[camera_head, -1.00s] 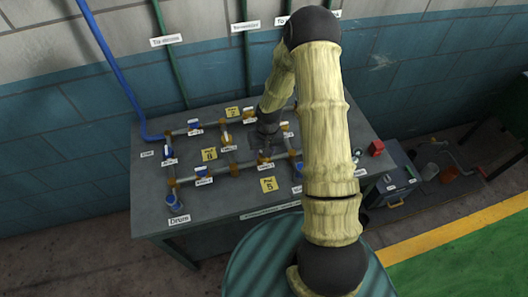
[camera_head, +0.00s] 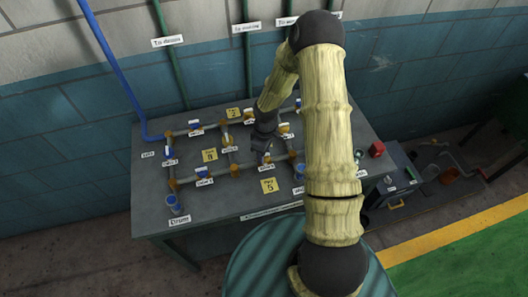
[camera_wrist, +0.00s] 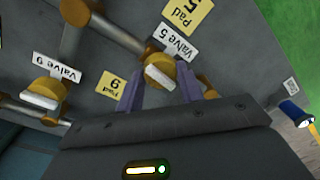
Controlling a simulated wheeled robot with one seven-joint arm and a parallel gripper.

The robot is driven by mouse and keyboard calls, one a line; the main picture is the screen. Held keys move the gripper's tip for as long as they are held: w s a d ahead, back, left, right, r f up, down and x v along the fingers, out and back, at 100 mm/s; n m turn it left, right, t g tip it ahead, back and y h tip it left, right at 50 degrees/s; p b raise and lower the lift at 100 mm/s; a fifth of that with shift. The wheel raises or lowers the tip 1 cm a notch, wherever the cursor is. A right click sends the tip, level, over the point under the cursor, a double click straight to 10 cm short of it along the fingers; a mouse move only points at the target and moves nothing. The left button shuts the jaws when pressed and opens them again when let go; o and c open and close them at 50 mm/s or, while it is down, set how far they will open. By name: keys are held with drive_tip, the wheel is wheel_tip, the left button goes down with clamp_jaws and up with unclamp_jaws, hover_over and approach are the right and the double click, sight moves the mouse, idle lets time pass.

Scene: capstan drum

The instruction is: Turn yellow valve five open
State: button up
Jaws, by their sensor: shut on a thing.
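Valve five (camera_wrist: 160,73), a yellow-orange round body with a pale bar handle, sits on a grey pipe in the wrist view. Its white "Valve 5" label (camera_wrist: 173,41) is beside it. My gripper (camera_wrist: 159,84) has its two purple fingers on either side of the valve and is shut on its handle. How firmly the fingertips touch is hard to see. In the head view my gripper (camera_head: 262,150) is down over the pipe bench, largely hiding the valve. The yellow "Pad 5" note (camera_head: 269,185) lies just in front of it and also shows in the wrist view (camera_wrist: 189,17).
The bench (camera_head: 225,207) carries several pipes and blue-handled valves. A drum (camera_head: 250,265) stands in front.

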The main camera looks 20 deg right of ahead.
drive_tip(key=shift+n, duration=0.7)
drive_tip(key=o, duration=1)
wheel_tip(320, 180, up, 17)
drive_tip(key=w+b, duration=0.1)
drive_tip(key=b, duration=0.1)
drive_tip(key=shift+d+r, duration=0.2)
drive_tip(key=shift+d, duration=0.2)
